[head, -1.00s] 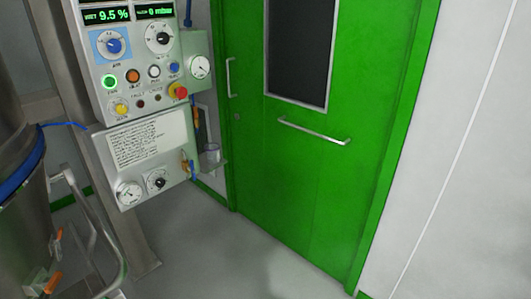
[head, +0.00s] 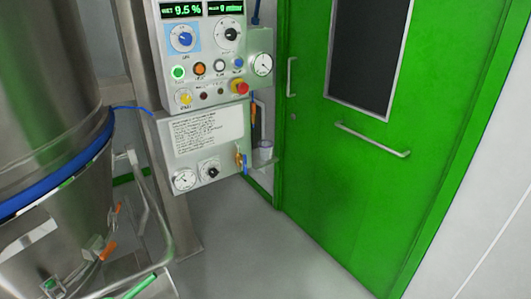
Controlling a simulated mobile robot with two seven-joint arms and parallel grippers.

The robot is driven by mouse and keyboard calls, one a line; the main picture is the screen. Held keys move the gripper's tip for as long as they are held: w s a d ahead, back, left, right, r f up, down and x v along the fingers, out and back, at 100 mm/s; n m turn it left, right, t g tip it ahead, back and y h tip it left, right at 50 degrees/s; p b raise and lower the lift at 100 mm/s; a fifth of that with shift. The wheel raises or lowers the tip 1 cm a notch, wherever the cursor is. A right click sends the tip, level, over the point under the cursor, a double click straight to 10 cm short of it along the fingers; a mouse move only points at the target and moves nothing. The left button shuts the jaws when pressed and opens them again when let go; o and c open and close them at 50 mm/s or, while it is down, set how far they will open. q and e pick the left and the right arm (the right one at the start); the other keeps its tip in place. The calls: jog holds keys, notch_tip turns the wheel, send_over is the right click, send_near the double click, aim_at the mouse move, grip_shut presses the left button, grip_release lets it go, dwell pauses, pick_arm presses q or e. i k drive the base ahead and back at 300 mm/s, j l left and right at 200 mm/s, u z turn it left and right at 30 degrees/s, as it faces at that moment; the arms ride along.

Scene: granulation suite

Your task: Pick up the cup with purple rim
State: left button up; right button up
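No other cup shows. Neither of my grippers is in view.
The control panel (head: 207,130) with dials and buttons hangs on a steel post (head: 180,215). A large steel vessel (head: 50,100) with a blue band and metal rails fills the left. The green door (head: 365,190) is shut. Grey floor (head: 265,255) is clear before it.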

aim_at(266, 150)
jog(key=i+z, duration=0.5)
jog(key=i, duration=2.05)
